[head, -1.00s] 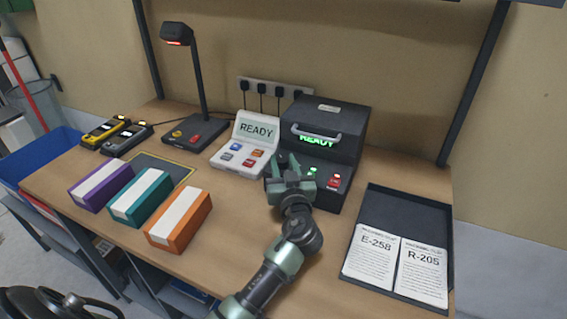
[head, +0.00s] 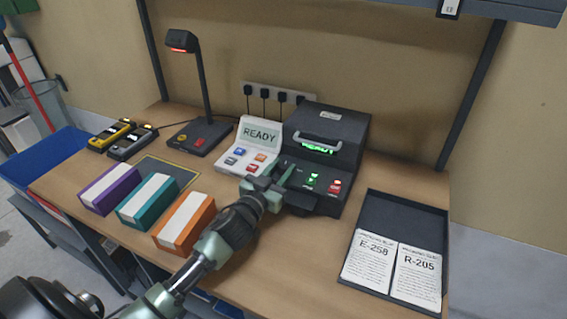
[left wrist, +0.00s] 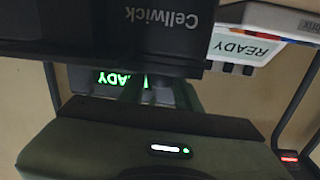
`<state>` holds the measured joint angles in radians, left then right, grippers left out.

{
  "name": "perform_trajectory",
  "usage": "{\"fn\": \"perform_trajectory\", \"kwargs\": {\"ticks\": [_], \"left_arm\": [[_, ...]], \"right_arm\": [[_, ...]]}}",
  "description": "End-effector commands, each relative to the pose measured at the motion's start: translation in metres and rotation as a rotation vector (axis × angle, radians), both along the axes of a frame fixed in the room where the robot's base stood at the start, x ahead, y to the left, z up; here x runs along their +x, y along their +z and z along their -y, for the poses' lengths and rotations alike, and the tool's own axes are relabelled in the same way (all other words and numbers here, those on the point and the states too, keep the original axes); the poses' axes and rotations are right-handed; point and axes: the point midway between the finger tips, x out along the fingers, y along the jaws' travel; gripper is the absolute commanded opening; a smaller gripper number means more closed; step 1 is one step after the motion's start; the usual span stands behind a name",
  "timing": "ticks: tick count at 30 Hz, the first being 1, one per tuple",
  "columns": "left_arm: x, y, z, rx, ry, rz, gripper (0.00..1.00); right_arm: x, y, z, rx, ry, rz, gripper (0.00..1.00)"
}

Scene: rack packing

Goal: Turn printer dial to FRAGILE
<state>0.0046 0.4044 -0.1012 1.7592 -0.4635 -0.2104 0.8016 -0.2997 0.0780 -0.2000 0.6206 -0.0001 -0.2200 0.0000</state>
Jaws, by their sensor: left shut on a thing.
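The dark label printer (head: 340,128) stands at the back of the bench, with a green READY display and a silver handle on its front. A green and a red button show at the right of its front panel. My left gripper (head: 283,186) is at the left of that panel, shut on the printer dial, which its fingers hide. The dial's setting cannot be read. In the left wrist view the printer (left wrist: 140,30) shows close up, with the word Cellwick upside down and part of the green display. My right gripper is not in view.
A white READY console (head: 249,146) stands just left of the printer. Purple, teal and orange boxes (head: 186,222) lie left of my arm. A black tray (head: 405,215) with sheets E-258 and R-205 is at right. A scanner lamp (head: 203,95) stands at back left.

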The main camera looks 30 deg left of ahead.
Motion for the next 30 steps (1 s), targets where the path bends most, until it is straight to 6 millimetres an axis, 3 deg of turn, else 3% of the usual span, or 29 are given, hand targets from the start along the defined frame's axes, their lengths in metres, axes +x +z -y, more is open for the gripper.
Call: {"fn": "perform_trajectory", "kwargs": {"ticks": [4,11,30], "left_arm": [[0.001,0.003,-0.006,0.012,-0.140,-0.004,0.00],[0.002,0.000,-0.010,0.012,-0.356,-0.003,0.00],[0.007,-0.003,-0.015,0.005,-0.842,0.001,0.00]], "right_arm": [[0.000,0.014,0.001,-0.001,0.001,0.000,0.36],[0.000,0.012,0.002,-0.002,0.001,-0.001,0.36],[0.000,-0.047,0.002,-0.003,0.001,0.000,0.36]]}}
